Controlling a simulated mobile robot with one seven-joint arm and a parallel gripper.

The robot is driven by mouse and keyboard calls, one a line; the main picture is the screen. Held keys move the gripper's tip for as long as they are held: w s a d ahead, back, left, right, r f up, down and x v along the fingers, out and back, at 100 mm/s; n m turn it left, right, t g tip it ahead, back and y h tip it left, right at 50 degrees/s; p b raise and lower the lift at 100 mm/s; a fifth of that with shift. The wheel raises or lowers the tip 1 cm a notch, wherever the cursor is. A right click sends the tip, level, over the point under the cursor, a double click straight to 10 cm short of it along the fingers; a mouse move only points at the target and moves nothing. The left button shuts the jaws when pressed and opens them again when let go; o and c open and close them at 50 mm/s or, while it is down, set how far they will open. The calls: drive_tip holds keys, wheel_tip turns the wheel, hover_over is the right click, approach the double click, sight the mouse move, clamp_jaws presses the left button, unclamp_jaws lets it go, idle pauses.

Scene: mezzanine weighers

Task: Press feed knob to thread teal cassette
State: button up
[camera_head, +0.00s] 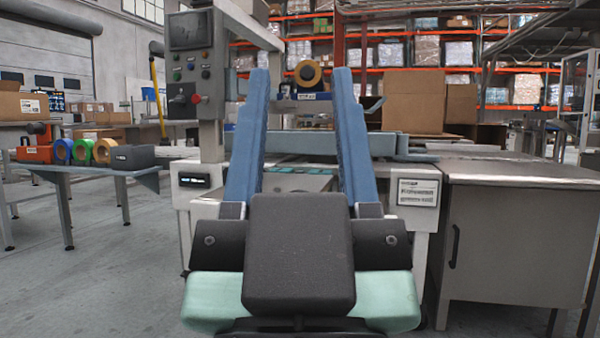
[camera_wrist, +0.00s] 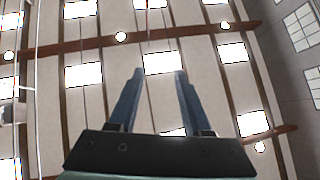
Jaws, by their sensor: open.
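My gripper (camera_head: 300,75) is open and empty, its two blue fingers pointing up and spread wide in front of a machine. In the wrist view the gripper (camera_wrist: 160,73) points at the ceiling, with nothing between the fingers. A control box (camera_head: 190,48) with a screen and several buttons stands to the left of the fingers. A red knob (camera_head: 195,98) sits low on it; I cannot tell whether this is the feed knob. An amber roll (camera_head: 308,73) shows between the fingers, behind them. I cannot identify a teal cassette; teal strips (camera_head: 290,170) lie on the machine bed, partly hidden.
A side table (camera_head: 85,170) at left holds blue, green and orange rolls, an orange device (camera_head: 33,152) and a dark box (camera_head: 130,157). A grey cabinet (camera_head: 515,235) stands at right, with cartons (camera_head: 412,100) behind the machine. Open floor (camera_head: 90,270) lies at front left.

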clamp_jaws()
idle(1.5)
